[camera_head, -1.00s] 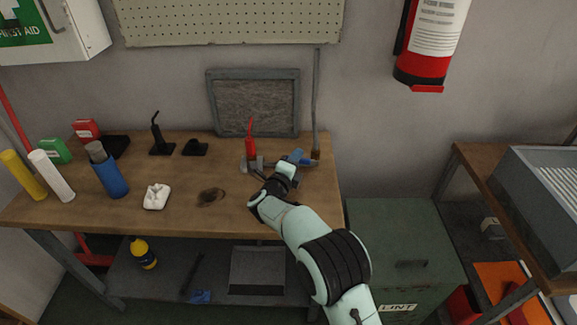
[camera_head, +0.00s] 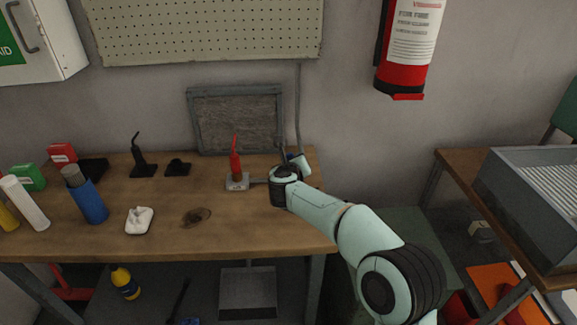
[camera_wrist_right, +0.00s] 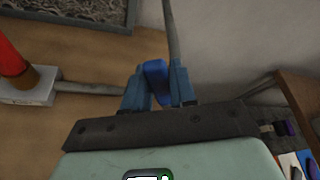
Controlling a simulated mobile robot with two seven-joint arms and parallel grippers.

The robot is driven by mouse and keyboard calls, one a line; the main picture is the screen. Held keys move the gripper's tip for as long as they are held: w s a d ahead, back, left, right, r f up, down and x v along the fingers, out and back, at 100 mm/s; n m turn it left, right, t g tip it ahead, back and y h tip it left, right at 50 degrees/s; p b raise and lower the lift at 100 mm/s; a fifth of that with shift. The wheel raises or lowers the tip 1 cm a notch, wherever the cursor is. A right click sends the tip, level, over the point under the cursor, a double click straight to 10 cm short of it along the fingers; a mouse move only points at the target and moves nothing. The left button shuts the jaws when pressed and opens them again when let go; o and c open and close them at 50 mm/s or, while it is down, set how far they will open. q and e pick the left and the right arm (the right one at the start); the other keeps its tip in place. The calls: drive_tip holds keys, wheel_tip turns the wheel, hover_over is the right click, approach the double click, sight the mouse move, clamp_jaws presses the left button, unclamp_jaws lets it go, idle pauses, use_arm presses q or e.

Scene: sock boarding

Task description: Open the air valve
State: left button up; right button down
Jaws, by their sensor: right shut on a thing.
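The air valve's blue handle (camera_wrist_right: 157,80) is between the two blue-grey fingers of my right gripper (camera_wrist_right: 157,92) in the right wrist view. The gripper is shut on it. In the head view my right wrist is over the back right corner of the workbench and largely hides the valve. A grey pipe (camera_head: 298,110) rises from there along the wall. A grey line leads left to a small grey block (camera_head: 237,182) with a red nozzle-like piece (camera_head: 236,160) standing on it. My left gripper is not in view.
The wooden workbench (camera_head: 265,225) holds a framed grey panel (camera_head: 240,120) at the back, a blue bottle (camera_head: 90,203), a white piece (camera_head: 139,220) and a dark stain (camera_head: 197,217). A fire extinguisher (camera_head: 408,50) hangs on the wall. A second shelf with a grey box (camera_head: 545,210) stands right.

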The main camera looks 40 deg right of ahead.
drive_tip(key=shift+s+d+r+m+y, duration=0.15)
drive_tip(key=shift+s+d+m+y, duration=0.05)
drive_tip(key=shift+d+m+y, duration=0.2)
drive_tip(key=shift+s+d+r+m+y, duration=0.15)
drive_tip(key=shift+s+d+m+y, duration=0.1)
drive_tip(key=shift+m, duration=0.25)
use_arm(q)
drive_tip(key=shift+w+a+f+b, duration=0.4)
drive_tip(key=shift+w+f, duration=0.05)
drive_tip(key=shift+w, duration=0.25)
use_arm(e)
drive_tip(key=shift+s+d+m+t+y, duration=0.35)
drive_tip(key=shift+d+m+t+y, duration=0.25)
drive_tip(key=shift+m, duration=0.4)
drive_tip(key=c, duration=1)
unclamp_jaws()
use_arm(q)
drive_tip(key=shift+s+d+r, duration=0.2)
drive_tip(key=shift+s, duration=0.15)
use_arm(e)
drive_tip(key=v, duration=1.3)
drive_tip(key=shift+s, duration=0.2)
drive_tip(key=shift+a+r, duration=0.1)
drive_tip(key=shift+a, duration=0.05)
